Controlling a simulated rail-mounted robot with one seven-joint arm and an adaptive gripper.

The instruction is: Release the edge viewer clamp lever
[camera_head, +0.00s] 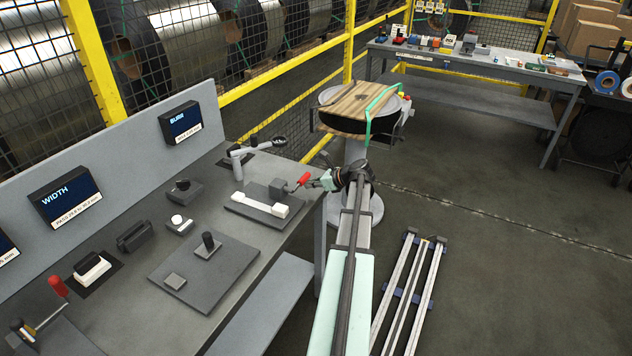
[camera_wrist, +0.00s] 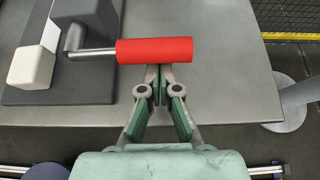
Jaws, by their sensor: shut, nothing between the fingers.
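A clamp lever with a red grip (camera_head: 303,179) sticks out from a dark block (camera_head: 280,187) near the right edge of the grey bench. In the wrist view the red grip (camera_wrist: 155,50) lies level across the picture, on a bent metal rod that runs left to the dark block (camera_wrist: 88,14). My gripper (camera_head: 315,183) is beside the grip, on its right in the head view. In the wrist view my gripper's fingers (camera_wrist: 160,78) are together and empty, with tips at the grip's lower edge. I cannot tell whether they touch it.
A white bar (camera_head: 258,204) lies on the dark base plate (camera_head: 240,208) left of the lever. A grey jointed stand (camera_head: 238,165) is behind it. Another red-handled lever (camera_head: 57,286) is at the bench's front left.

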